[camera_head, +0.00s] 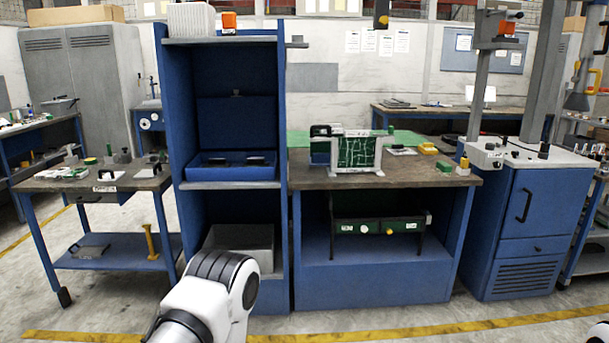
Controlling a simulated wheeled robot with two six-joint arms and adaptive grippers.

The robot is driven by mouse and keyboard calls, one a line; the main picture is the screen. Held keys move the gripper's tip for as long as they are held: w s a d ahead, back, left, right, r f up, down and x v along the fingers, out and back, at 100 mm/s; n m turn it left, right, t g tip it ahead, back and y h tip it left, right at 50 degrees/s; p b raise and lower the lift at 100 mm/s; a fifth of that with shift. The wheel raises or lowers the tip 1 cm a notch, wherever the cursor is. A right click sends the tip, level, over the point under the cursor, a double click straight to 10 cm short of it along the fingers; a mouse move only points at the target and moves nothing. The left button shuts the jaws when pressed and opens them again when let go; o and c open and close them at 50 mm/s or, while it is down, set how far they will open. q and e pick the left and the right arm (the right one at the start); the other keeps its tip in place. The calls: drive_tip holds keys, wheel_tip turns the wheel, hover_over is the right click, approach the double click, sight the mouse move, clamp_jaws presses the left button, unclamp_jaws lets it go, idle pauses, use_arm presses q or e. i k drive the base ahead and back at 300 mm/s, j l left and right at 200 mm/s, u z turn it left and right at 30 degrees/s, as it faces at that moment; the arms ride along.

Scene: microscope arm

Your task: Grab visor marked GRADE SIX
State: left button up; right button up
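I cannot make out any visor or the words GRADE SIX at this size. An open blue case (230,173) with a raised lid stands on the middle shelf of the tall blue cabinet. Two small dark items lie in it, a left one (222,160) and a right one (257,160); I cannot tell what they are or read any marking. A white link of my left arm rises at the bottom, in front of the cabinet's lower part. A sliver of my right arm shows at the bottom right corner. Neither gripper is in view.
A blue workbench (450,185) holds a framed green circuit board (356,152) and small yellow and green blocks. A side table (120,182) with clutter stands left. A blue machine cabinet (520,225) stands right. A grey box (240,240) fills the low shelf. Front floor is clear.

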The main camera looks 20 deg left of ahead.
sight(251, 162)
drive_tip(key=i+j, duration=0.2)
drive_tip(key=i, duration=0.3)
drive_tip(key=i+j+u, duration=0.15)
drive_tip(key=i, duration=0.3)
drive_tip(key=i+j, duration=0.15)
drive_tip(key=i, duration=0.35)
drive_tip(key=j+u, duration=0.05)
